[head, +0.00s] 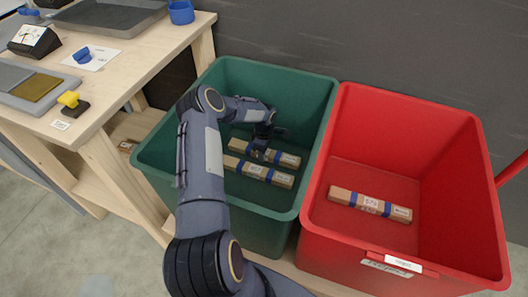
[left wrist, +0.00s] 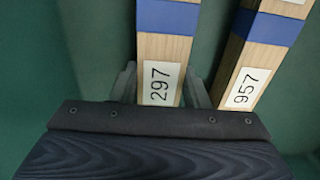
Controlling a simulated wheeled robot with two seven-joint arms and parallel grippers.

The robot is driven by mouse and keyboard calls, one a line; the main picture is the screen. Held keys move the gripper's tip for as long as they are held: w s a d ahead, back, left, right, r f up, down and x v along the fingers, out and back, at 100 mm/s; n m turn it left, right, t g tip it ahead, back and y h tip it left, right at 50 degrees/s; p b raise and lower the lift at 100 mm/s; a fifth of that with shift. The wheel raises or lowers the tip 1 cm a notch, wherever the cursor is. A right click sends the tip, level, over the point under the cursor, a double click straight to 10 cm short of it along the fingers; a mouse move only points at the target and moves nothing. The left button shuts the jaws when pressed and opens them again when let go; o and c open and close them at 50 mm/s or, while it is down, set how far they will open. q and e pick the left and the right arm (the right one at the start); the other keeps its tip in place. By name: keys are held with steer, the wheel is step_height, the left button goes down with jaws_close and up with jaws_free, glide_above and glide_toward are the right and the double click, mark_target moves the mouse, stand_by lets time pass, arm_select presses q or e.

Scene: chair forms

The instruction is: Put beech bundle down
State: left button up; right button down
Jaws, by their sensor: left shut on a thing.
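My left gripper (head: 262,146) is down inside the green crate (head: 303,108). It is shut on a light wooden bundle with blue bands (head: 288,159). In the left wrist view this bundle (left wrist: 165,50), labelled 297, lies between the two fingers (left wrist: 160,88). A second similar bundle (head: 258,171) lies beside it, roughly parallel, on the near side; its label in the left wrist view (left wrist: 250,75) reads 957. I cannot tell whether the held bundle touches the crate floor. My right gripper is out of view.
A red crate (head: 455,165) stands right of the green one, with a redder-brown banded bundle (head: 370,205) on its floor. A wooden workbench (head: 125,85) at the left carries trays and small tools. The green crate's near part is partly hidden by my arm.

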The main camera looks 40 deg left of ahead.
arm_select(q)
steer(key=shift+f, duration=0.15)
steer(key=o, duration=1.2)
steer(key=shift+c, duration=0.2)
